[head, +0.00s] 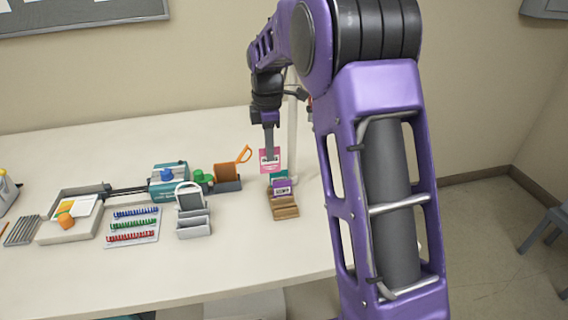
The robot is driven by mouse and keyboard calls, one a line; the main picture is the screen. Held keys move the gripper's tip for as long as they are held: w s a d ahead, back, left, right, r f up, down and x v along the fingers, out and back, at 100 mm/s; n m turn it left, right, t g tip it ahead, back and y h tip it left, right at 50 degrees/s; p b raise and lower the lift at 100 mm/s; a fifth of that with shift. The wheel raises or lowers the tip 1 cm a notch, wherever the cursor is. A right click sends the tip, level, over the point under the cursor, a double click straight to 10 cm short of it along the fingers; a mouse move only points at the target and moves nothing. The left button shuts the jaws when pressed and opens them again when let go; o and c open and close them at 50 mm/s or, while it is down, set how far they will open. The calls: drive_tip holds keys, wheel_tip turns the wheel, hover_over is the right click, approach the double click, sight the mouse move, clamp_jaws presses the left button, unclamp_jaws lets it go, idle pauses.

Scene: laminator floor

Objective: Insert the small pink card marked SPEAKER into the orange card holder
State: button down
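A pink card (269,167) stands upright at the right part of the table, with small dark lettering that I cannot read. My gripper (269,156) points down over it, and its narrow fingers overlap the card's upper part. It looks edge-on, so I cannot tell whether the fingers are shut on the card or only in front of it. A tan-brown stepped card rack (285,206) stands just below the pink card in the picture, with a purple card (281,188) in it. An orange block-like thing (226,172) stands left of the pink card; I cannot tell whether it is the card holder.
A grey stepped rack (194,224), a tray of coloured binding strips (132,226), a teal machine (168,180) and a paper trimmer (68,220) fill the left side. An orange-handled tool (243,154) stands behind. The table front (230,270) is clear.

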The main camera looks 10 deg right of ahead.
wheel_tip(320, 180, up, 2)
drive_tip(key=p, duration=0.2)
hover_over(225, 167)
wheel_tip(225, 167, down, 10)
drive_tip(key=b, duration=0.1)
drive_tip(key=shift+w+b, duration=0.25)
drive_tip(key=shift+b, duration=0.1)
idle(1.1)
drive_tip(key=shift+f, duration=0.2)
drive_tip(key=c, duration=1)
unclamp_jaws()
drive_tip(key=shift+r, duration=0.15)
drive_tip(key=shift+w+r+p, duration=0.2)
drive_tip(key=shift+r+p, duration=0.7)
drive_tip(key=shift+r, duration=2.7)
